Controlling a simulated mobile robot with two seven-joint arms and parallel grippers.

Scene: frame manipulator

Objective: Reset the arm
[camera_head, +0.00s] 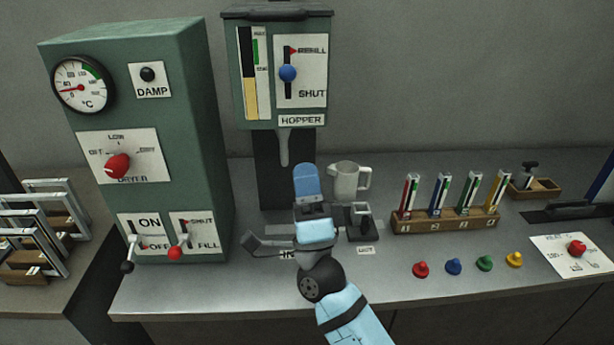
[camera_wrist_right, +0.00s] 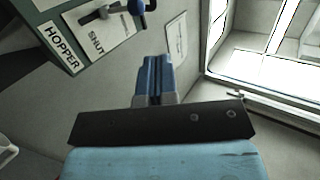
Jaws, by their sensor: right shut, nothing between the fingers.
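My right arm comes in from the bottom of the head view, in light blue and black. My right gripper (camera_head: 307,182) points up and away from me, in front of the grey bench's back part and just right of the hopper's spout. Its blue fingers are shut together with nothing between them, as the right wrist view (camera_wrist_right: 153,78) shows. My left gripper is not in view.
The green dryer box (camera_head: 190,120) stands at left, the hopper (camera_head: 277,110) behind my gripper. A wooden rack (camera_head: 445,222) of coloured tubes and several coloured knobs lie farther right.

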